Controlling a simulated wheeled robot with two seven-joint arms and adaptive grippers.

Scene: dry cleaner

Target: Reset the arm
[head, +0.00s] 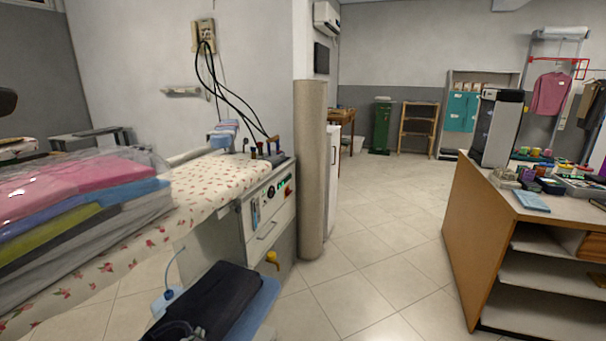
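Neither of my grippers can be made out in the head view, and no arm of mine is clearly seen. A dark rounded shape (7,101) is cut off by the left edge; I cannot tell what it is.
A flowered ironing table (225,179) with plastic-wrapped folded clothes (85,195) fills the left. Dark folded garments (208,302) lie low in front of it. A beige column (310,170) stands mid-view. A wooden counter (461,240) stands right. Tiled floor (375,245) between is clear.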

